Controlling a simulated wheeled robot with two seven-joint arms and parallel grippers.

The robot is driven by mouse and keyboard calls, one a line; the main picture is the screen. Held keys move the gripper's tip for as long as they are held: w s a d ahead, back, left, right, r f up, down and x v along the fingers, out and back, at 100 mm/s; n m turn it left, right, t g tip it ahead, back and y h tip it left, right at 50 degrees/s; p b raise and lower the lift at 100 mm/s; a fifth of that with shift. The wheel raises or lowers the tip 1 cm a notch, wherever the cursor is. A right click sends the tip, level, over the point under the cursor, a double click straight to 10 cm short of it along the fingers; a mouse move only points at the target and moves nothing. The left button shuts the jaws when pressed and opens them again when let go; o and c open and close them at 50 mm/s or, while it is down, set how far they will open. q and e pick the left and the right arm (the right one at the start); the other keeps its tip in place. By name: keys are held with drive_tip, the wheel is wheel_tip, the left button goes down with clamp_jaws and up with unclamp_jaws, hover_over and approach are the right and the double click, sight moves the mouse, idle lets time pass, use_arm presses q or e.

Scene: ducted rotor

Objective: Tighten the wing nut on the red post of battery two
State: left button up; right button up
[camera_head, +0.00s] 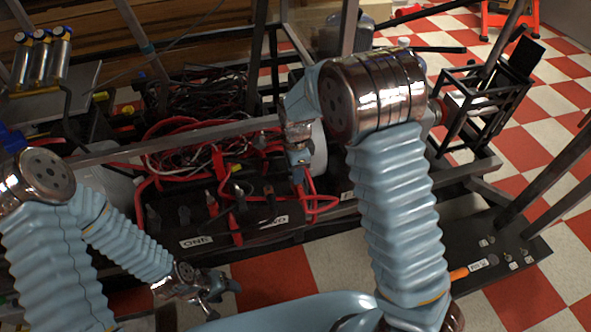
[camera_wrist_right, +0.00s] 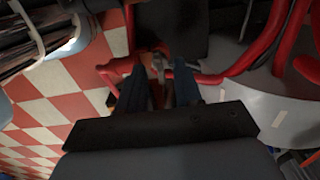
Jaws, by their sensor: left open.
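Battery two (camera_head: 262,228) is a black box on the cart's lower tray, with a white label on its front. My right gripper (camera_head: 299,172) points down over the right end of battery two, where red cable runs. In the right wrist view, the two fingers (camera_wrist_right: 159,85) stand apart on either side of a small grey metal piece (camera_wrist_right: 157,63), probably the wing nut, beside red cable. Whether the fingers touch it is too dark to tell. The red post itself is mostly hidden. My left gripper (camera_head: 221,288) is open and empty, low in front of the batteries.
Battery one (camera_head: 190,222), labelled ONE, stands left of battery two. Red and black cables (camera_head: 185,140) are heaped behind. A metal bar (camera_head: 170,143) crosses above the batteries. A dark board with small parts (camera_head: 482,262) lies at the right. Checkered floor is open in front.

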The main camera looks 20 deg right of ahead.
wheel_tip(320, 180, up, 13)
drive_tip(key=shift+r+p, duration=0.2)
drive_tip(key=shift+p, duration=0.2)
